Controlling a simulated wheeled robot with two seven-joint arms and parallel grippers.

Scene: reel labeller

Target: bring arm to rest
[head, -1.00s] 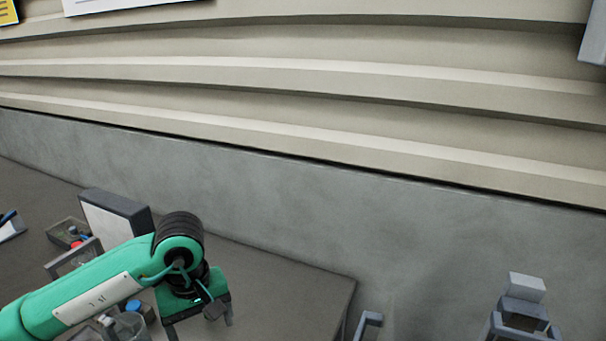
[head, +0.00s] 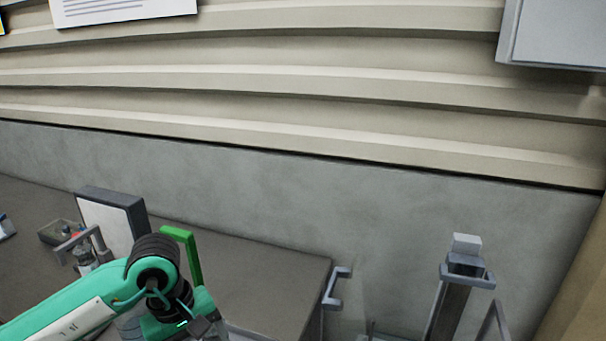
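My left arm, green with black joints, comes in from the lower left over the dark table. Its gripper (head: 190,328) is at the bottom edge of the head view, partly cut off, so its fingers cannot be judged. I see nothing held in the visible part. My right arm and gripper are not in view.
On the dark table (head: 265,285) a grey-framed white panel (head: 108,225) stands behind my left arm, with a green bracket (head: 190,250) beside it. A small tray (head: 57,233) is at left. A grey post stand (head: 455,290) rises right of the table.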

